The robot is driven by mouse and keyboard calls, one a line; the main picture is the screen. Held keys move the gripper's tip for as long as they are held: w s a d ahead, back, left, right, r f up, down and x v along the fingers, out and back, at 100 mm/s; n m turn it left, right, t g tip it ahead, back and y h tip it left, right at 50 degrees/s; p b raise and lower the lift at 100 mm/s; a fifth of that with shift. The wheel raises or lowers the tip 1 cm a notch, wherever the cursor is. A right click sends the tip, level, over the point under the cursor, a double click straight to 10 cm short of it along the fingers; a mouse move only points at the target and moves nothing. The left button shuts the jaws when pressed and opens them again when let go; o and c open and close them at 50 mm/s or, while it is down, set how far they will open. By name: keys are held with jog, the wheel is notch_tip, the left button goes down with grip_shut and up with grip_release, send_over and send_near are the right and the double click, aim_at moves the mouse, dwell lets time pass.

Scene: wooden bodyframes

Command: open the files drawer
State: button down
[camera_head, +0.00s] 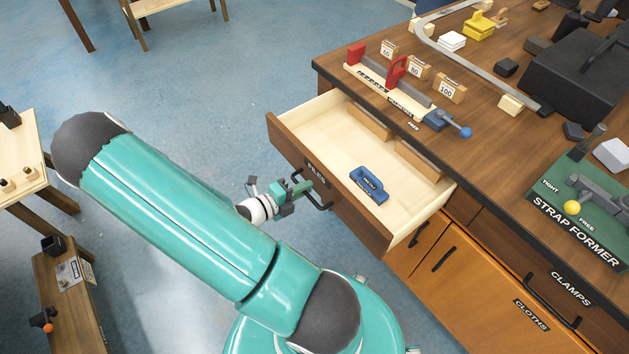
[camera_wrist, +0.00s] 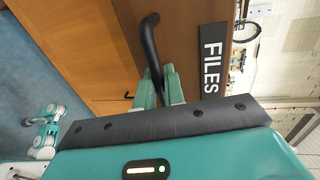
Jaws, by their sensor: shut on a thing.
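The files drawer (camera_head: 328,192) is pulled out of the wooden bench, and its pale inside shows. Its front bears a black label reading FILES (camera_wrist: 212,66). A blue tool (camera_head: 369,185) lies in the drawer, along with wooden blocks near the back. My gripper (camera_head: 309,190) is at the drawer front, its teal fingers (camera_wrist: 160,88) shut on the black drawer handle (camera_wrist: 149,38). The handle also shows in the camera_head view (camera_head: 325,200), partly hidden by the fingers.
The bench top holds a red-jawed vise (camera_head: 396,72), numbered wooden blocks (camera_head: 449,88) and a green strap former (camera_head: 588,210). Closed drawers and cupboards marked CLAMPS (camera_head: 570,288) and CLOTHS (camera_head: 531,314) lie at the right. Blue floor (camera_head: 215,110) is clear beyond my arm.

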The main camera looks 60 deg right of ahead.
jog(key=shift+w+a, duration=0.1)
jog(key=shift+a, duration=0.2)
jog(key=c, duration=1.6)
grip_release()
jog(key=shift+c, duration=0.2)
jog(key=v, duration=1.3)
jog(key=shift+w+a, duration=0.3)
jog(key=shift+a, duration=0.05)
jog(key=shift+r, duration=0.1)
